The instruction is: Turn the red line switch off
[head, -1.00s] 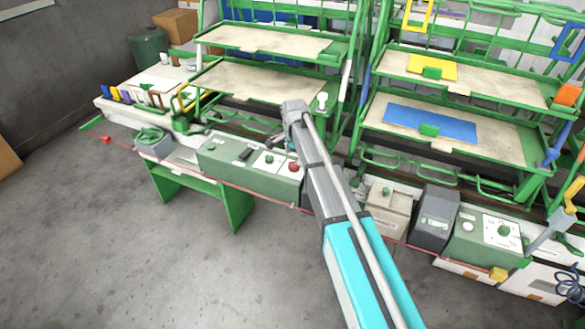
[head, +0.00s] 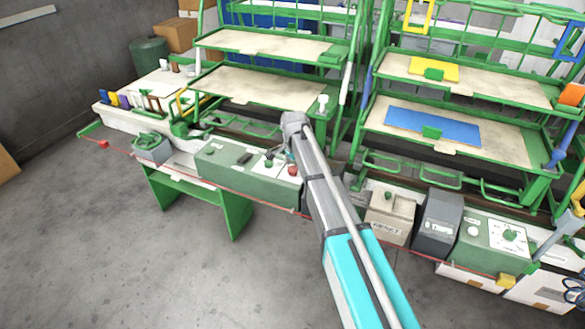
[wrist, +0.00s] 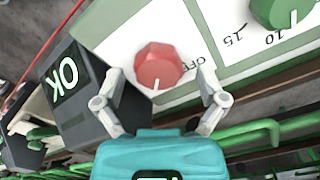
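The red switch knob (wrist: 158,66) sits on a white panel in the wrist view, beside a printed "OFF". A white mark shows on its lower edge. The knob also shows in the head view (head: 292,170), on the green control box (head: 235,175) along the front of the bench. My gripper (wrist: 161,82) is open, with one finger on each side of the knob and visible space between. I cannot tell whether the fingertips reach down to its height. In the head view my gripper is just above and left of the knob.
A green dial (wrist: 275,10) with numbers is close to the knob. A dark box (wrist: 68,80) reading "OK" stands on its other side. A red cord (head: 220,192) runs along the bench front. Green racks (head: 265,85) rise behind. The floor in front is clear.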

